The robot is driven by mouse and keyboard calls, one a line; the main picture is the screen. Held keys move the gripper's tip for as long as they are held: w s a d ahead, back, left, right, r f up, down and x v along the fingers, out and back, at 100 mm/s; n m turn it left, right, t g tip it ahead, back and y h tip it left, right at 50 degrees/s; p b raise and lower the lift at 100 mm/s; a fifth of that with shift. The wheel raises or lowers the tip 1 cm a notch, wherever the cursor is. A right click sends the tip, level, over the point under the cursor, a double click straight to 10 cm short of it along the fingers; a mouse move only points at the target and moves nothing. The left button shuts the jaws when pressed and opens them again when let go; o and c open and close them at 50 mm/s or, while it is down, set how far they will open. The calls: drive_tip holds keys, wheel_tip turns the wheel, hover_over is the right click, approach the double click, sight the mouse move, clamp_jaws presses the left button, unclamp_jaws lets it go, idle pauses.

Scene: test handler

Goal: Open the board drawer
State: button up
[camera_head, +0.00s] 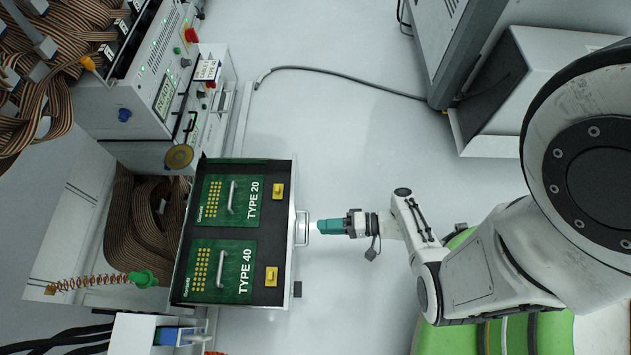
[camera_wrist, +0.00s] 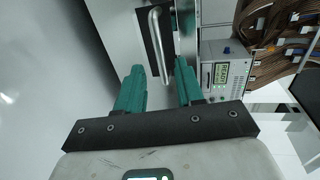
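The board drawer (camera_head: 288,170) shows in the head view as a black tray standing out from the machine, its inside exposed. It holds two green boards, TYPE 20 (camera_head: 232,200) and TYPE 40 (camera_head: 223,268). A metal handle (camera_head: 306,228) is on its right-hand front face; in the wrist view the handle bar (camera_wrist: 159,42) lies ahead between my fingers. My gripper (camera_head: 320,227) has teal fingers and is just right of the handle in the head view. In the wrist view my gripper (camera_wrist: 160,72) is open, with gaps beside the bar. I cannot tell whether it touches the handle.
The test machine with a READY display (camera_head: 165,97) stands at upper left, with ribbon cables (camera_head: 75,60) beside it. A grey cabinet (camera_head: 530,85) stands at upper right. A thin cable (camera_head: 340,74) lies on the floor. The floor right of the drawer is mostly clear.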

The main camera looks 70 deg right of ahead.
drive_tip(key=v, duration=0.6)
drive_tip(key=shift+s, duration=0.1)
idle(0.4)
drive_tip(key=w+a+r+n+g+h, duration=0.2)
drive_tip(key=w+r+n+g+h, duration=0.1)
drive_tip(key=r+n+g, duration=0.55)
drive_tip(key=w+a+r+n+g+h, duration=0.3)
drive_tip(key=r+n+g, duration=0.2)
drive_tip(key=r, duration=0.6)
wheel_tip(320, 180, up, 36)
drive_tip(key=p, duration=3.7)
drive_tip(key=shift+s+d+r, duration=0.2)
